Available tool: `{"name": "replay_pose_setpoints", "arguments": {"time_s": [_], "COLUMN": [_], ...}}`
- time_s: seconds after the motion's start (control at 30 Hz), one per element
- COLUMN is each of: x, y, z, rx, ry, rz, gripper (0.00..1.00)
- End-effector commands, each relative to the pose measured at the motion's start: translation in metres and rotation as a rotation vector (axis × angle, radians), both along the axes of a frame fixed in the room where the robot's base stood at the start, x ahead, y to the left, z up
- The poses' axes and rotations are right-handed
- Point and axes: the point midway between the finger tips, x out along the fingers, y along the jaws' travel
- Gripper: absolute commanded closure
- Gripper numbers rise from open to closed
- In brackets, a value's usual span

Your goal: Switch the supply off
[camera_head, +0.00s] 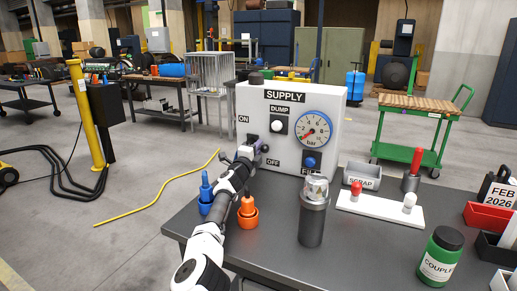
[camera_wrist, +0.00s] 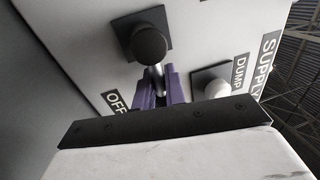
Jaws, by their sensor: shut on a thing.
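The grey supply box (camera_head: 340,110) stands on the dark table, with SUPPLY, DUMP, ON and OFF labels on its face. Its supply lever, with a dark round knob (camera_wrist: 149,44) on a metal stem, rises from a black square plate (camera_wrist: 128,22). The OFF label (camera_wrist: 115,102) is beside it in the wrist view. My gripper (camera_wrist: 160,82) has its purple fingers shut on the lever's stem, just below the knob. In the head view, my gripper (camera_head: 259,148) is at the box's left side, between ON and OFF, and largely hides the lever.
The white DUMP knob (camera_wrist: 215,88) is close to my fingers. A pressure gauge (camera_head: 313,132) and a blue button (camera_head: 310,162) are to the right. A dark cylinder (camera_head: 312,220) stands in front of the box.

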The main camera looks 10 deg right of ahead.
Motion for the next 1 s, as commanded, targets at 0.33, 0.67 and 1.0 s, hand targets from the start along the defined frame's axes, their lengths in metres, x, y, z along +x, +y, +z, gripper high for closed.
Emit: {"name": "replay_pose_setpoints", "arguments": {"time_s": [0.33, 0.67, 1.0], "x": [0.0, 0.0, -0.001], "y": [-0.001, 0.0, -0.001], "z": [0.0, 0.012, 0.092], "rx": [0.001, 0.002, 0.005], "ry": [-0.001, -0.004, -0.01], "rz": [-0.002, -0.001, -0.002], "gripper": [0.7, 0.7, 0.7]}}
